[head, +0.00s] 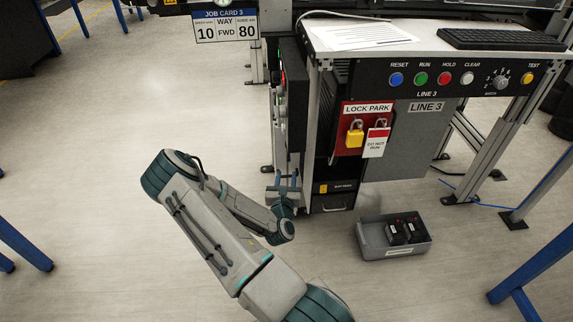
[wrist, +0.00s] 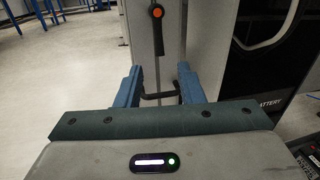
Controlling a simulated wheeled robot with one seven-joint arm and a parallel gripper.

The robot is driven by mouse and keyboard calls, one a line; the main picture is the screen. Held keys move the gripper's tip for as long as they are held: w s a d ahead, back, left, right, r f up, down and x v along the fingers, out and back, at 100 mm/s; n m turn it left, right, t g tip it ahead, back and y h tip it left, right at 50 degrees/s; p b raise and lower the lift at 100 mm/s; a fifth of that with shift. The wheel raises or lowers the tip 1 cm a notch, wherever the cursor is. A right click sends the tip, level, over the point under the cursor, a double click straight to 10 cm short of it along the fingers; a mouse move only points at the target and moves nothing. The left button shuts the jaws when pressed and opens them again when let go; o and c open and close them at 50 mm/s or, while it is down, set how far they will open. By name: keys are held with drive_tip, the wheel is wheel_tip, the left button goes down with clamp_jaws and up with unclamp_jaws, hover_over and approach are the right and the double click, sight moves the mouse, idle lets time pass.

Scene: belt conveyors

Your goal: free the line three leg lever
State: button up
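A black lever with an orange round hub (wrist: 157,12) hangs straight down on a grey upright panel (wrist: 143,35) in the wrist view. I take it for the leg lever; in the head view I cannot make it out. My gripper (wrist: 159,76) has its two blue fingers wide apart, below the lever's lower end. A dark bar (wrist: 160,96) spans the gap between the fingers; I cannot tell what it belongs to or whether the fingers touch it. In the head view my gripper (head: 285,186) is low beside the left end of the line 3 stand (head: 318,110).
A red lock park board (head: 350,137) holds a yellow padlock (head: 354,138) and a red padlock with a "do not run" tag (head: 375,143). A grey bin (head: 372,249) with black blocks stands on the floor.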

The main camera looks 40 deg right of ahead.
sight(288, 159)
drive_tip(key=b+x, duration=0.2)
drive_tip(key=x, duration=0.4)
drive_tip(key=shift+w+d+f, duration=0.1)
drive_tip(key=shift+w, duration=0.05)
drive_tip(key=shift+x, duration=0.75)
clamp_jaws()
